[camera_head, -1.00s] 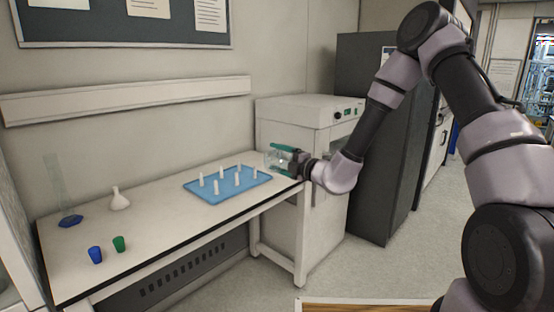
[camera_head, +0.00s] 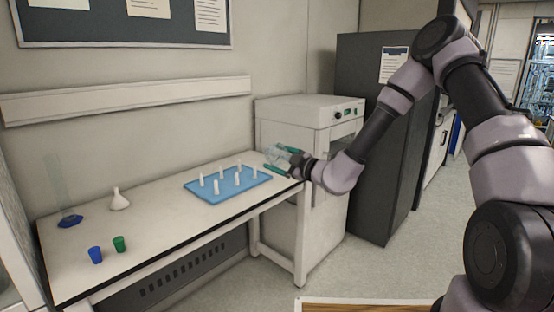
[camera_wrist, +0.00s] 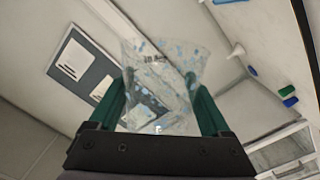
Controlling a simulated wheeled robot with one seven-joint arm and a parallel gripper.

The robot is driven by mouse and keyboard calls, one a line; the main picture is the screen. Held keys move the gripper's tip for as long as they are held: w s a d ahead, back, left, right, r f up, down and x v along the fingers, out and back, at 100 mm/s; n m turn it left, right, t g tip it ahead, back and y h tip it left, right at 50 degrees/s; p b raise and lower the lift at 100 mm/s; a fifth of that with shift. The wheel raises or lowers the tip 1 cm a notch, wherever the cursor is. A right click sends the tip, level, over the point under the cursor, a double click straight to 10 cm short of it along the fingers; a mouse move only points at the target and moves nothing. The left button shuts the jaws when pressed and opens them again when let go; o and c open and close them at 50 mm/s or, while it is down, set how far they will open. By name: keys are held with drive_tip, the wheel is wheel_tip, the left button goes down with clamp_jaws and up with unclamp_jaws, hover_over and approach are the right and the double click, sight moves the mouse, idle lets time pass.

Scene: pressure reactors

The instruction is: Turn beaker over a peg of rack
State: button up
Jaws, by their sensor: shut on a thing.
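My gripper (camera_head: 280,158) is at the right end of the bench, beside the right edge of the rack. Its green fingers are shut on a clear glass beaker (camera_head: 276,153). In the wrist view the beaker (camera_wrist: 160,85) lies between the two fingers (camera_wrist: 163,105), with dark print on its wall. It is tilted; which way its mouth faces is hard to tell. The rack (camera_head: 212,193) is a blue tray with several white upright pegs (camera_head: 237,179), and no glassware shows on them. The beaker is apart from the pegs.
A white funnel-like flask (camera_head: 119,200) and a glass cylinder on a blue base (camera_head: 70,221) stand behind. A white cabinet (camera_head: 300,125) is behind my gripper.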

drive_tip(key=m, duration=0.6)
drive_tip(key=shift+m, duration=0.4)
